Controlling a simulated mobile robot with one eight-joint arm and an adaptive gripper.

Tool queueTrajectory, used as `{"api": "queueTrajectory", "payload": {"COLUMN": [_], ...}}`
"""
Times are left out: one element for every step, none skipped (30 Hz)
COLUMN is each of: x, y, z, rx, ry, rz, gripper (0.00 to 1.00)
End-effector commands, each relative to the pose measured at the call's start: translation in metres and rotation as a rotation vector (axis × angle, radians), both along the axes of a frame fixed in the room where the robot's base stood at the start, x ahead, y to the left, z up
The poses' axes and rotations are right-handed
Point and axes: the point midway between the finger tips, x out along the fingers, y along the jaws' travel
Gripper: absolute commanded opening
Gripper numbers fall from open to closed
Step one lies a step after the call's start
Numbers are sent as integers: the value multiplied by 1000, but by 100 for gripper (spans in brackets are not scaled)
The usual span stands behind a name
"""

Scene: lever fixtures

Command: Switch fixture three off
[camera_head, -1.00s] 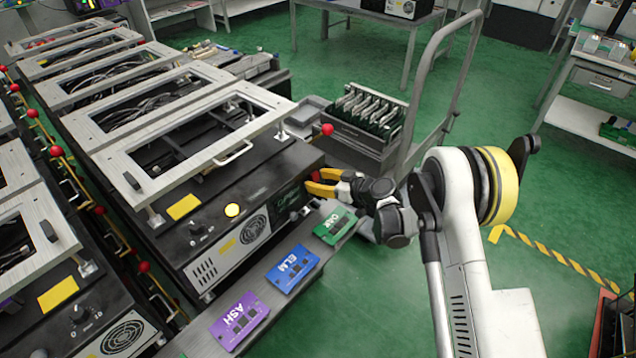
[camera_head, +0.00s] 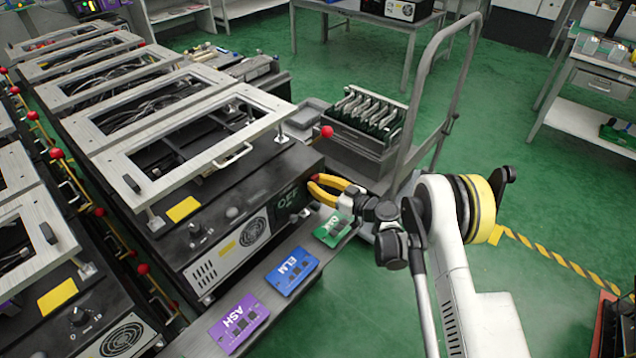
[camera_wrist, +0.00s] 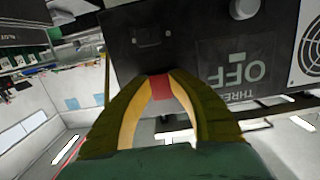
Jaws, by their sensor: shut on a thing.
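Fixture three is the black box (camera_head: 215,225) with a pale frame on top, at the middle left of the head view. Its front panel reads OFF (camera_head: 289,197). In the wrist view the panel appears upside down and reads OFF (camera_wrist: 236,73) and THREE. The round lamp (camera_head: 232,212) on its top is grey and unlit. My gripper (camera_head: 313,186), with yellow fingers, is at the fixture's right front corner. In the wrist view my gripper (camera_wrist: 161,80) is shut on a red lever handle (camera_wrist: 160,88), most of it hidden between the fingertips.
Cards marked ASH (camera_head: 238,322), ELM (camera_head: 291,271) and a green one (camera_head: 333,229) lie on a ledge before the fixture. A red ball knob (camera_head: 327,132) stands behind my gripper. A cart (camera_head: 405,160) is close by.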

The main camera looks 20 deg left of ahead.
Motion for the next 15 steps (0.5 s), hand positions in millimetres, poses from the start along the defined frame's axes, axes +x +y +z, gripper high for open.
{"api": "queueTrajectory", "payload": {"x": [0,0,0,0,0,0,0,0,0,0,0,0,0,0,0], "y": [1,1,1,1,1,1,1,1,1,1,1,1,1,1,1], "z": [-2,-2,-2,-2,-2,-2,-2,-2,-2,-2,-2,-2,-2,-2,-2], "rx": [35,52,73,83,93,100,104,105,106,105,105,105,104,104,104], "ry": [-12,-21,-29,-34,-38,-41,-43,-44,-45,-44,-44,-44,-44,-44,-44], "rz": [1,0,0,0,-1,-1,-1,-2,-2,-2,-1,-1,-1,-1,-1], "gripper": [0,0,0,0,0,0,0,0,0,0,0,0,0,0,0]}}
